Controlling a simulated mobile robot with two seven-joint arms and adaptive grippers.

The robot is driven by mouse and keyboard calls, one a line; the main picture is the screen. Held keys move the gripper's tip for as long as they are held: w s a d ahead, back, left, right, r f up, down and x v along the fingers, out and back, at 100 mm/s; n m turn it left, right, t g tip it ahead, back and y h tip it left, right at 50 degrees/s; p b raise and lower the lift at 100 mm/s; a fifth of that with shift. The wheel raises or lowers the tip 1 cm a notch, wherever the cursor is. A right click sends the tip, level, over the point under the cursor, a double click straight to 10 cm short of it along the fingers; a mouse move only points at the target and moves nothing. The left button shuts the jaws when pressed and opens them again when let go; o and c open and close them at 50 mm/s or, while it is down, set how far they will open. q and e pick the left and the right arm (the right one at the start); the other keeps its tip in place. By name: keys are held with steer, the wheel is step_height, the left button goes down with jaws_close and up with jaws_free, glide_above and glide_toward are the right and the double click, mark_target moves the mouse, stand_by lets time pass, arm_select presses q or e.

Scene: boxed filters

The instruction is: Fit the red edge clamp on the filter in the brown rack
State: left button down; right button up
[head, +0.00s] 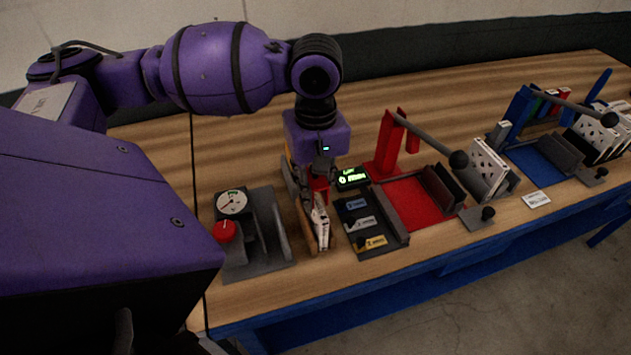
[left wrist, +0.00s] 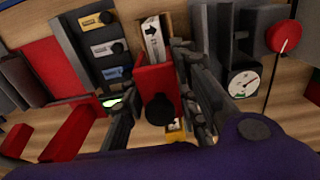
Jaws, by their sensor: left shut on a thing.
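The red edge clamp (left wrist: 154,82) is between the fingers of my left gripper (head: 316,182), which is shut on it. In the left wrist view the gripper (left wrist: 157,95) has one dark finger on each side of the clamp. A white filter (head: 321,226) stands in the brown rack (head: 308,240), below and in front of the gripper in the head view. It also shows in the left wrist view (left wrist: 153,38), with a black arrow on its edge. The clamp lies against or just over the filter's near end there; I cannot tell whether it is seated. My right gripper is out of view.
A gauge stand with a red knob (head: 225,232) is left of the rack. A dark tray of labelled tags (head: 372,241) and a lit green display (head: 352,178) are close on the right. Beyond are a red lever press (head: 391,145) and a blue station (head: 545,165).

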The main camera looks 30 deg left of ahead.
arm_select(q)
steer(key=shift+f, duration=3)
stand_by(0.8)
steer(key=c, duration=1.3)
jaws_free()
step_height(320, 180, up, 12)
steer(key=shift+r, duration=0.1)
step_height(320, 180, up, 7)
glide_above(316, 199)
stand_by(0.7)
